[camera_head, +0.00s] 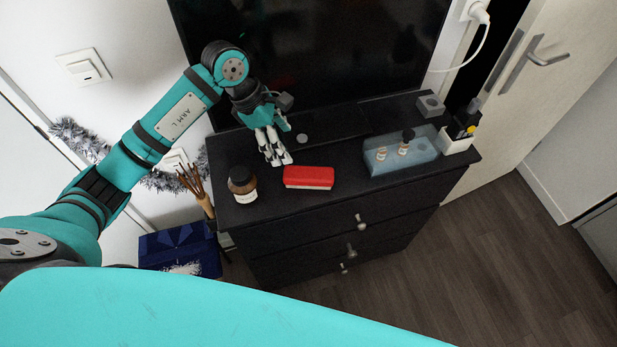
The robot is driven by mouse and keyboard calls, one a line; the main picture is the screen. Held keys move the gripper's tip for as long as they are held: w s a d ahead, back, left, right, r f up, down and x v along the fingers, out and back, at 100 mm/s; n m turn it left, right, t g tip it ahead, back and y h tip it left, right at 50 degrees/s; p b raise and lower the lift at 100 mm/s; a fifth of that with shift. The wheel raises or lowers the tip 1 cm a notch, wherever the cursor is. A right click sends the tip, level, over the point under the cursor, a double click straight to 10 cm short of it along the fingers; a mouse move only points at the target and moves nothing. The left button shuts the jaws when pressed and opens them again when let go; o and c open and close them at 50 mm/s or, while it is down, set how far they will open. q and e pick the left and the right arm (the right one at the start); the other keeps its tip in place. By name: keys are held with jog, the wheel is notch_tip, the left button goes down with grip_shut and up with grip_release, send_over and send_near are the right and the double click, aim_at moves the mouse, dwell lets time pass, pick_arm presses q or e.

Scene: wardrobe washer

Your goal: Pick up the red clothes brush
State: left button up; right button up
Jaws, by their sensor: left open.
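The red clothes brush (309,177) lies on top of the black dresser (268,219), near its front edge, with pale bristles along its lower side. My left gripper (279,160) hangs over the dresser top, just up and to the left of the brush. Its fingers point down, with nothing seen between them. It appears apart from the brush; the exact height above the surface is hard to tell. My right gripper does not show.
A brown jar (242,185) stands left of the brush. A translucent blue tray (401,152) with small bottles stands to the right, beside a white holder (456,138). A dark screen (320,50) rises behind. The dresser top between brush and tray is clear.

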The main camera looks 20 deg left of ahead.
aim_at(306, 173)
pick_arm(q)
jog(key=b+x, duration=0.4)
jog(key=x, duration=0.6)
jog(key=shift+w+d+f, duration=0.1)
jog(key=shift+d, duration=0.05)
jog(key=b+x, duration=0.1)
jog(key=x, duration=0.1)
jog(key=b+x, duration=0.2)
jog(key=x, duration=0.1)
jog(key=shift+w+f, duration=0.15)
jog(key=shift+w, duration=0.1)
jog(key=shift+c, duration=0.7)
jog(key=c, duration=1.1)
